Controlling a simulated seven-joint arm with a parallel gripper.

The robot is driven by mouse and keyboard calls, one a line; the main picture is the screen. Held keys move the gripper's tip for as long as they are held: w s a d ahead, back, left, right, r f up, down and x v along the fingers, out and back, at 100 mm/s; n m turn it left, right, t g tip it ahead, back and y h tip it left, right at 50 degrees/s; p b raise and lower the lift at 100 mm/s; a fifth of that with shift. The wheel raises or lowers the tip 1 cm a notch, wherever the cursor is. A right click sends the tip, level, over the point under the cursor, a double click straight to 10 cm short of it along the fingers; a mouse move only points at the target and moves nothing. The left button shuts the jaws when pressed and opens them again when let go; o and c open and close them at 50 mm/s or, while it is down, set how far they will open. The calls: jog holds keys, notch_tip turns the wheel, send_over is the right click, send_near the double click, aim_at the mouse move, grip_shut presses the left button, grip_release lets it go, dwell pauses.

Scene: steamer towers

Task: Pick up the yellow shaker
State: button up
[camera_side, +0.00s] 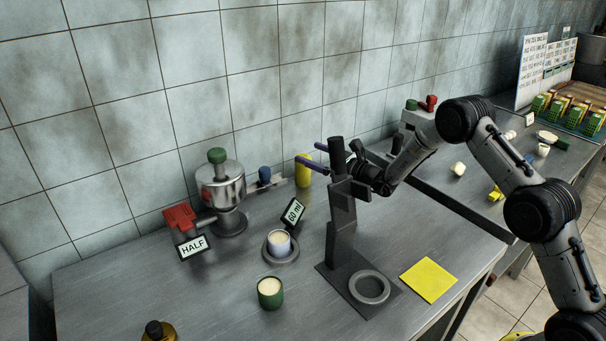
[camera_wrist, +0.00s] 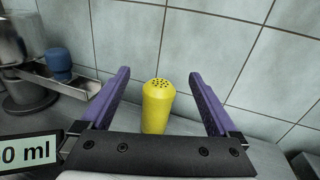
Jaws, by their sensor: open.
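The yellow shaker (camera_side: 303,171) stands upright on the steel counter near the tiled wall in the side view. In the wrist view the yellow shaker (camera_wrist: 157,106) shows its perforated top, and its base is hidden behind the gripper's dark crossbar. My gripper (camera_side: 309,159) has purple fingers and is open. In the wrist view the gripper (camera_wrist: 160,84) has one finger on each side of the shaker, with clear gaps, and I see no contact.
A blue-topped item (camera_side: 264,175) on a metal ledge stands left of the shaker. A steel steamer (camera_side: 222,190), a "60 ml" sign (camera_side: 293,212) and a dark stand (camera_side: 341,230) are close by. A yellow square (camera_side: 429,280) lies at the front right.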

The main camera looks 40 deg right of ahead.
jog(key=s+a+r+n+g+y, duration=0.1)
jog(key=a+r+n+g+y, duration=0.1)
jog(key=a+n+g+y, duration=0.55)
jog(key=n+g+h, duration=0.6)
jog(key=n+h, duration=0.4)
jog(key=n, duration=1.7)
send_near(304, 171)
jog(key=s, duration=0.1)
notch_tip(304, 171, up, 2)
jog(key=w+d+h, duration=0.1)
jog(key=shift+n+t, duration=0.25)
jog(key=shift+n, duration=0.1)
jog(key=shift+x, duration=6.85)
